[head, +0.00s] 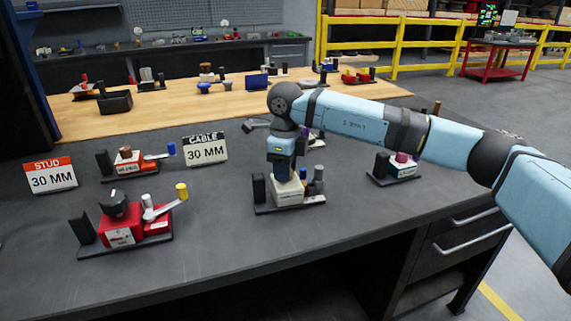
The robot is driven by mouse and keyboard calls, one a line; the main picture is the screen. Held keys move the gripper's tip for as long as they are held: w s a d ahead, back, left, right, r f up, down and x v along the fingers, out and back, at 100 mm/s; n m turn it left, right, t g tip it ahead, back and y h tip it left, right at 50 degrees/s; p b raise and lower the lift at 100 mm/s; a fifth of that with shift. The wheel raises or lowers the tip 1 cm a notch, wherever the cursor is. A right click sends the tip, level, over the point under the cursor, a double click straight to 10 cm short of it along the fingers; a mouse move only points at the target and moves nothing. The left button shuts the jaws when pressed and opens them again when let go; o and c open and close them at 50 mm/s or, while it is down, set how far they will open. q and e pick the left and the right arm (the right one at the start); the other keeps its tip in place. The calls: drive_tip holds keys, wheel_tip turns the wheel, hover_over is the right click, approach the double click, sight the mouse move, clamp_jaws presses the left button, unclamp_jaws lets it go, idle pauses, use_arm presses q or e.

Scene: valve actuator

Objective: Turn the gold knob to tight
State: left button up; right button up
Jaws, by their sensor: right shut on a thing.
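My right gripper (285,178) points straight down onto the top of a cream valve actuator (288,192) on the dark bench. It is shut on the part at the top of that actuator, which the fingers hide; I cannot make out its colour. The actuator stands on a black base with a dark upright block at its left and grey posts at its right. No gold knob shows clearly. A yellow-gold handle grip (182,191) stands on the lever of a red actuator (121,226) at the front left. My left gripper is not in view.
A red-and-white actuator (128,160) with a blue-tipped lever stands behind left. Signs read STUD 30 MM (50,176) and CABLE 30 MM (205,150). Another actuator (400,166) stands right, under my arm. The bench front between the red and cream actuators is clear.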

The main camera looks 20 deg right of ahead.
drive_tip(key=m+p, duration=0.1)
drive_tip(key=m, duration=0.2)
drive_tip(key=shift+m, duration=0.3)
drive_tip(key=shift+m+p, duration=0.35)
drive_tip(key=shift+m, duration=0.55)
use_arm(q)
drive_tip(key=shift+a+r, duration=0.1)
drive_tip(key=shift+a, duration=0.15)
use_arm(e)
drive_tip(key=shift+m, duration=0.6)
drive_tip(key=o, duration=0.9)
drive_tip(key=shift+o, duration=0.2)
use_arm(q)
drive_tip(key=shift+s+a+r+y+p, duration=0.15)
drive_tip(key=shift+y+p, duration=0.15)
drive_tip(key=shift+p, duration=0.65)
use_arm(e)
wheel_tip(320, 180, up, 14)
